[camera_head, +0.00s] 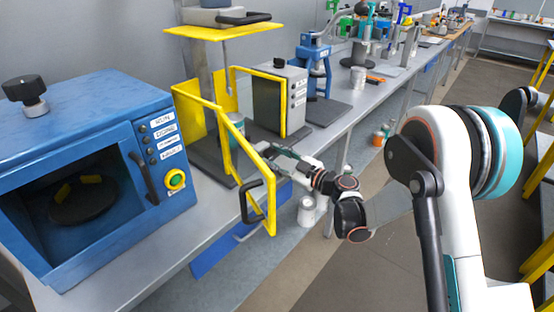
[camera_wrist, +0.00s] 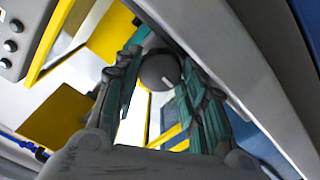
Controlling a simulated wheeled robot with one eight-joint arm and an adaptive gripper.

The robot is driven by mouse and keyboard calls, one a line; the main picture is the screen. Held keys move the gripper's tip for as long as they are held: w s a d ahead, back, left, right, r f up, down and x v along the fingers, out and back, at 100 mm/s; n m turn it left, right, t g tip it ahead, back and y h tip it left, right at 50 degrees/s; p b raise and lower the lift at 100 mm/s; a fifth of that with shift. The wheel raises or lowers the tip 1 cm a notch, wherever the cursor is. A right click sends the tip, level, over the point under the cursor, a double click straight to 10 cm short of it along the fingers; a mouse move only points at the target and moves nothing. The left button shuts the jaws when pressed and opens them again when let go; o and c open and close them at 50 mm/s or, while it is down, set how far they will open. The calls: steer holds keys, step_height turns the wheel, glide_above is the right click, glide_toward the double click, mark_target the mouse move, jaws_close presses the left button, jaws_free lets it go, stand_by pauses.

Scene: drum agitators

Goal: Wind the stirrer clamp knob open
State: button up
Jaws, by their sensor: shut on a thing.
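The clamp knob (camera_wrist: 158,70) is a round dark grey knob with a short white line on its face, seen in the wrist view. My gripper (camera_wrist: 166,84) has its teal-padded fingers on both sides of the knob and is shut on it. In the head view my gripper (camera_head: 283,153) reaches in from the right, just behind the open yellow guard frame (camera_head: 222,130). The knob cannot be made out there. The stirrer stand's grey column (camera_head: 204,75) rises behind the guard, with a yellow plate on top.
A blue oven-like machine (camera_head: 95,165) with a green-and-yellow button stands at the left. A grey control box (camera_head: 280,98) with a yellow guard is behind my gripper. The guard's black handle (camera_head: 250,200) sticks out near my wrist.

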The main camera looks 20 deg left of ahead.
steer(key=shift+n, duration=0.3)
steer(key=o, duration=1.1)
steer(key=shift+c, duration=0.2)
